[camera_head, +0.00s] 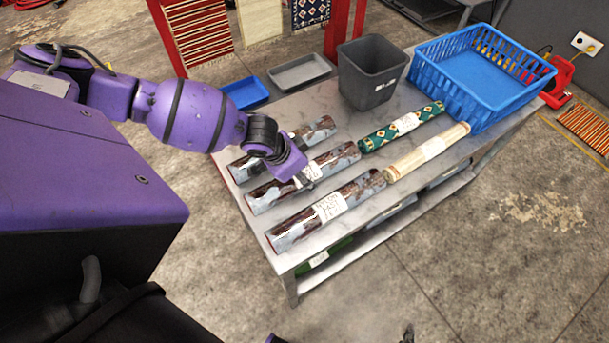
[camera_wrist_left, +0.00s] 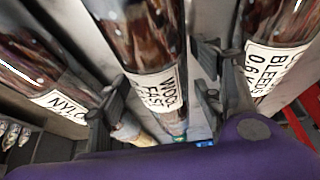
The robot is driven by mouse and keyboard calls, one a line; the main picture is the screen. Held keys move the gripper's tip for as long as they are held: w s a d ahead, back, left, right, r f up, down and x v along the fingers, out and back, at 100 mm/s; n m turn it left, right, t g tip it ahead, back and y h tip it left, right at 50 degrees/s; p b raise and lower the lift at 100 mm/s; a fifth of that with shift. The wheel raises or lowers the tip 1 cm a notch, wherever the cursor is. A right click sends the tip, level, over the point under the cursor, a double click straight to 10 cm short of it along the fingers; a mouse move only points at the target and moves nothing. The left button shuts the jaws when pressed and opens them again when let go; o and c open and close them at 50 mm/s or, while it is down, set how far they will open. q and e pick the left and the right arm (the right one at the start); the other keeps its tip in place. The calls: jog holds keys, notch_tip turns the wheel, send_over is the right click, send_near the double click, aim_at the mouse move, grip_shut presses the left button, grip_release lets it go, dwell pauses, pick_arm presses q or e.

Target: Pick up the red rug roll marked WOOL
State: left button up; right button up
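Three mottled red-brown and pale grey rolls lie side by side on the metal table (camera_head: 385,218). In the left wrist view the middle roll (camera_wrist_left: 138,35) has a white label reading WOOL and FAST. It shows in the head view as the middle roll (camera_head: 264,199), its label hidden by my gripper. My left gripper (camera_head: 306,180) is over it, and in the wrist view its open fingers (camera_wrist_left: 158,98) stand on either side with small gaps. A neighbour (camera_wrist_left: 28,60) reads NYL; another (camera_wrist_left: 280,22) reads BLEED. A dark tip (camera_head: 408,334), perhaps my right gripper, barely shows.
A green patterned roll (camera_head: 376,137) and a cream roll (camera_head: 428,151) lie just right of the red rolls. A grey bin (camera_head: 370,72) and a blue basket (camera_head: 482,75) stand behind them. Grey (camera_head: 299,72) and blue (camera_head: 246,93) trays are at the back.

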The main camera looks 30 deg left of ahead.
pick_arm(q)
grip_shut()
jog(key=shift+w+r, duration=0.1)
jog(key=shift+r, duration=0.05)
